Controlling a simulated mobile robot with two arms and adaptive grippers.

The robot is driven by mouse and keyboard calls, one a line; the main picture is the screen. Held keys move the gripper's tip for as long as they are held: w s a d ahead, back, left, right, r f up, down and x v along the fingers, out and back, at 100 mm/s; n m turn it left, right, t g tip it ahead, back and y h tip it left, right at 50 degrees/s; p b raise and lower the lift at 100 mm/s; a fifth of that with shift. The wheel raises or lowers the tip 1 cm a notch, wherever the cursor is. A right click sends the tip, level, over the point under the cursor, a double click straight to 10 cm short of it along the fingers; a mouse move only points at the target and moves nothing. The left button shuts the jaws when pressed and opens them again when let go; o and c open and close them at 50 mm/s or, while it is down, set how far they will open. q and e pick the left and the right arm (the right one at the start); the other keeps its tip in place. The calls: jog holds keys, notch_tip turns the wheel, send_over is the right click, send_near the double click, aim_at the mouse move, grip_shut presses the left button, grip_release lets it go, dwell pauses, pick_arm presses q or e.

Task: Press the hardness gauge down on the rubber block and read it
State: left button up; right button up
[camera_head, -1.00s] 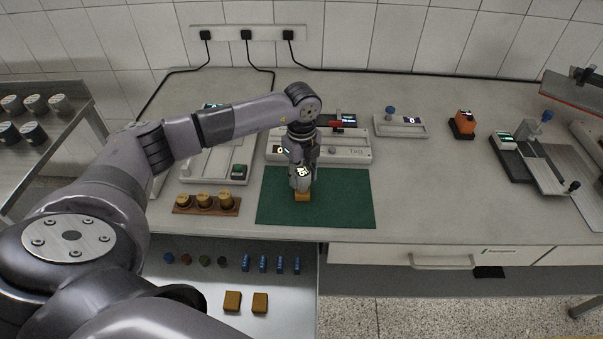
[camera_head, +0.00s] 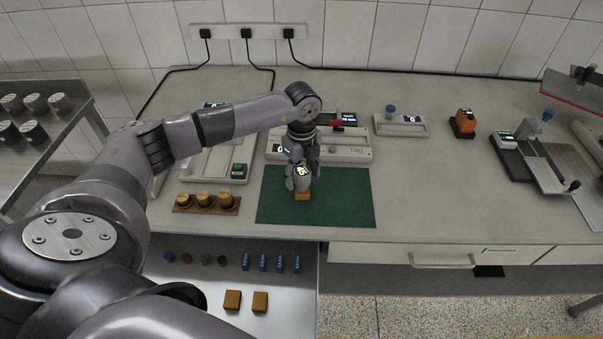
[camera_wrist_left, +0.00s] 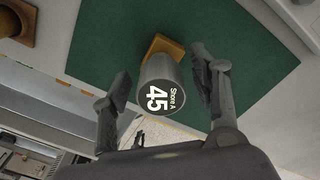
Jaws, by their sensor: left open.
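The hardness gauge (camera_wrist_left: 160,88) is a grey cylinder with a dark face reading "45 Shore A" in the left wrist view. It stands on the orange-brown rubber block (camera_wrist_left: 166,46). The block also shows in the head view (camera_head: 302,196), on the green mat (camera_head: 345,205). My left gripper (camera_wrist_left: 162,72) is open, with one finger on each side of the gauge and visible gaps between. In the head view the left gripper (camera_head: 302,178) points down over the gauge, which is partly hidden by it. My right gripper is not in view.
A wooden rack with brass weights (camera_head: 205,203) stands left of the mat. Bench instruments (camera_head: 345,148) stand behind it. An orange device (camera_head: 462,124) is farther right. Two spare blocks (camera_head: 260,302) lie on the lower shelf. Bench space right of the mat is clear.

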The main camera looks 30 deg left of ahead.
aim_at(302, 169)
pick_arm(q)
jog(key=shift+r, duration=0.15)
notch_tip(302, 169, up, 11)
jog(key=shift+r, duration=0.45)
